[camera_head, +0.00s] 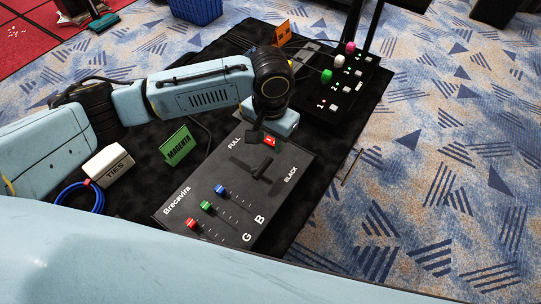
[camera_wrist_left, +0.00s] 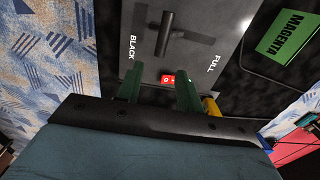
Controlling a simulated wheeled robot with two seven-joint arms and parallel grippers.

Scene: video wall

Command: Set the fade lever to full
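The dark console (camera_head: 180,208) lies on the black cloth, with a FULL label (camera_head: 235,143) and a BLACK label (camera_head: 291,175). Its black fade lever (camera_head: 262,168) stands up from a slot between the labels, nearer the BLACK end. In the left wrist view the lever (camera_wrist_left: 167,34) is beyond my fingertips, untouched. My left gripper (camera_head: 258,137) is over the console's far edge, by a red switch (camera_head: 269,141). In the left wrist view its two green fingers (camera_wrist_left: 158,78) are apart and empty, with the switch between them. My right gripper is not in view.
Three small coloured sliders (camera_head: 206,206) sit on the console's near part. A green MAGENTA card (camera_head: 178,145) and a white TIES box (camera_head: 108,165) stand to the left. A black button panel (camera_head: 335,95) is beyond the gripper. Patterned carpet lies right.

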